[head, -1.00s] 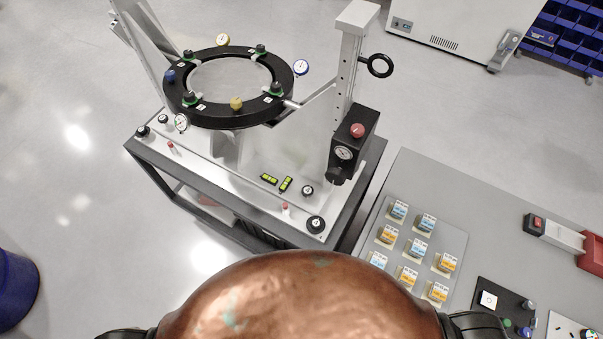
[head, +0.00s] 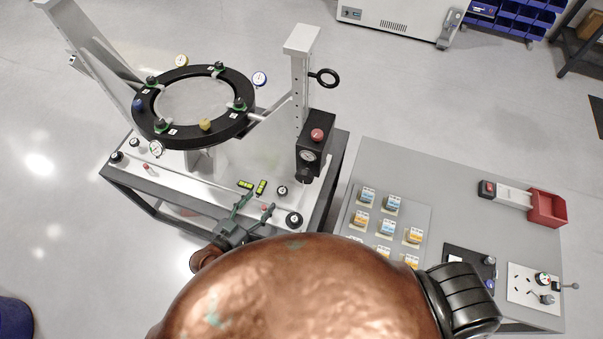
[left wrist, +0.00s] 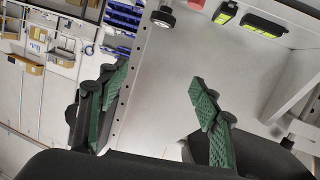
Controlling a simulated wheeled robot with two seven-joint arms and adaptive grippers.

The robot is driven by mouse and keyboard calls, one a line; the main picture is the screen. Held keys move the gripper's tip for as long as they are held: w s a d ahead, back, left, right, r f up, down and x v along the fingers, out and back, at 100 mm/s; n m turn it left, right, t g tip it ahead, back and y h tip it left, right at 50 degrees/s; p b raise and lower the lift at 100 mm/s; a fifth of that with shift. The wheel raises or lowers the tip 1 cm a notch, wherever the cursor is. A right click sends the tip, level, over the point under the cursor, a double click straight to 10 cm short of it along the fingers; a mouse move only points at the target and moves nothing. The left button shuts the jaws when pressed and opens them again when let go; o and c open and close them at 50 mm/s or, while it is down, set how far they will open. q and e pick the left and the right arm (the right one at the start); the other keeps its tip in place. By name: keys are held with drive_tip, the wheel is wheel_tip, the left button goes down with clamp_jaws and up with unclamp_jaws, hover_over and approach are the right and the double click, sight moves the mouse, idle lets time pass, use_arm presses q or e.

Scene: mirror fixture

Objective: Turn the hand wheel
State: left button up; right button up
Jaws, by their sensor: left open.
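The hand wheel (head: 325,77) is a small black ring on a short shaft, on the right side of the mirror fixture's upright post (head: 300,75). My left gripper (head: 258,201) is open and empty over the fixture's front edge, below and left of the wheel and well apart from it. The left wrist view shows its two green fingers (left wrist: 154,88) spread, with nothing between them. The wheel cannot be made out in the left wrist view. My right gripper is not in view.
The black mirror ring (head: 240,122) with gauges stands left of the post. A black box with a red button (head: 317,134) sits below the wheel. A grey table (head: 460,200) with blocks and a red bin (head: 547,208) is at right. The floor behind the wheel is clear.

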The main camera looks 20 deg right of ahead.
use_arm(q)
drive_tip(key=s+d+r+m+t+h+p, duration=0.1)
drive_tip(key=s+d+r+h, duration=0.25)
drive_tip(key=r, duration=0.55)
drive_tip(key=s+d+r+t+h, duration=0.15)
drive_tip(key=d+r, duration=0.25)
drive_tip(key=r, duration=0.5)
drive_tip(key=s+d+r+m+h+p, duration=0.1)
drive_tip(key=s+d+r+h, duration=0.25)
drive_tip(key=r, duration=0.55)
drive_tip(key=n+t+y, duration=0.2)
drive_tip(key=n+y, duration=0.4)
drive_tip(key=y, duration=0.4)
approach(304, 180)
drive_tip(key=x, duration=0.4)
drive_tip(key=shift+h, duration=0.25)
drive_tip(key=x, duration=0.6)
drive_tip(key=shift+w+d+f, duration=0.1)
drive_tip(key=shift+w+f, duration=0.05)
drive_tip(key=shift+w, duration=0.25)
